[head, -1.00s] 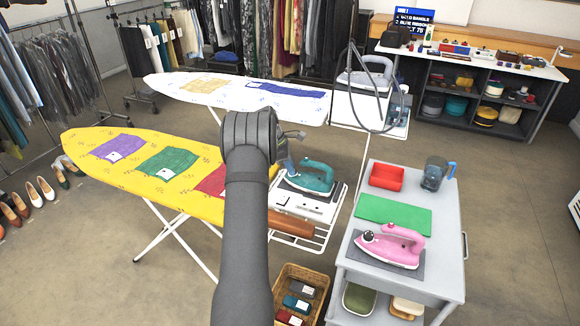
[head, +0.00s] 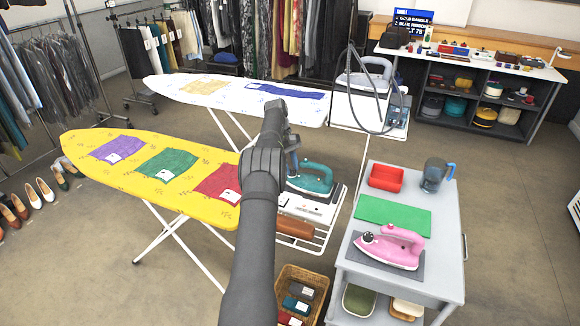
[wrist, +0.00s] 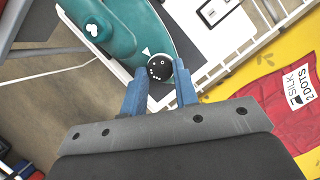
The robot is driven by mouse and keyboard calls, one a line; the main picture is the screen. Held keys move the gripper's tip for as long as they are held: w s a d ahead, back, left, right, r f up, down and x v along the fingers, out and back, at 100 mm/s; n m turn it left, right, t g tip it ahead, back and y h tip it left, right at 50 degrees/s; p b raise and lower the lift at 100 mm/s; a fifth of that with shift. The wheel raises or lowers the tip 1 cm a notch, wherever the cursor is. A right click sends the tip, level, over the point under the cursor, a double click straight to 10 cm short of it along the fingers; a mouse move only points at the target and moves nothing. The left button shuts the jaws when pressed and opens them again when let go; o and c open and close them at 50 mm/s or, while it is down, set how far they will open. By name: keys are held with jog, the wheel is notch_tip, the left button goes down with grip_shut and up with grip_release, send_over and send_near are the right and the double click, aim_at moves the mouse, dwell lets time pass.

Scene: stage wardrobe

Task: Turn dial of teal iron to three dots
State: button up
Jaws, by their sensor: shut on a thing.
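The teal iron (head: 318,181) rests on the white stand at the right end of the yellow ironing board. It also shows at the top of the wrist view (wrist: 118,35). Its round black dial (wrist: 159,68) carries white dots, and a white triangle mark sits on the teal body just above it. The dots are too small to read surely against the mark. My gripper (wrist: 161,72) has its blue fingers shut on the dial, one on each side. In the head view my arm partly hides the gripper (head: 292,158) beside the iron's left end.
The yellow ironing board (head: 75,146) bears purple, green and red cloths (head: 216,182). A grey cart (head: 345,250) with a pink iron (head: 392,244), green mat and red tray stands to the right. A wicker basket (head: 290,275) is below the stand.

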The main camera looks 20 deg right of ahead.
jog(key=shift+d+m+y, duration=0.1)
jog(key=shift+m+y, duration=0.4)
jog(key=shift+m, duration=0.9)
jog(key=o, duration=1)
